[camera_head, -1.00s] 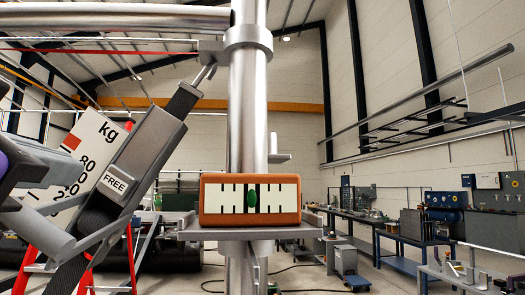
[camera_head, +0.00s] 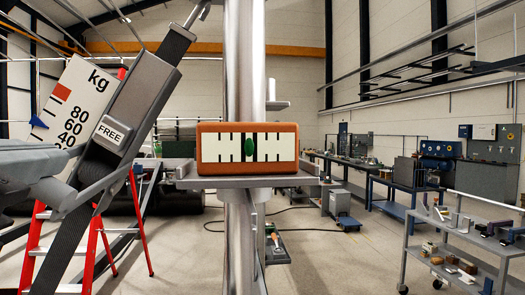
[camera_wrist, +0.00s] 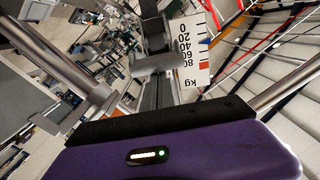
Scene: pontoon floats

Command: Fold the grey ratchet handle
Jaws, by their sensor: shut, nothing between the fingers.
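The grey ratchet (camera_head: 138,105) stands tilted at the left of the head view, on a black strap (camera_head: 62,215) and marked "FREE". Its long grey body leans up to the right, and lighter grey bars cross its lower end. I cannot tell clearly which part is the handle or how far it is folded. Pale grey parts, probably of my arm, reach in from the left edge close to its lower end; contact is unclear. The purple housing of my gripper (camera_wrist: 180,150) fills the bottom of the wrist view. Its fingertips are not clearly seen; the jaws are shut and empty.
A white "kg" scale board (camera_head: 75,100) stands behind the ratchet and shows upside down in the wrist view (camera_wrist: 190,50). A steel post (camera_head: 243,60) carries an orange level box (camera_head: 248,165) on a shelf. Red ladder legs (camera_head: 140,220) stand behind. A trolley (camera_head: 470,240) stands right.

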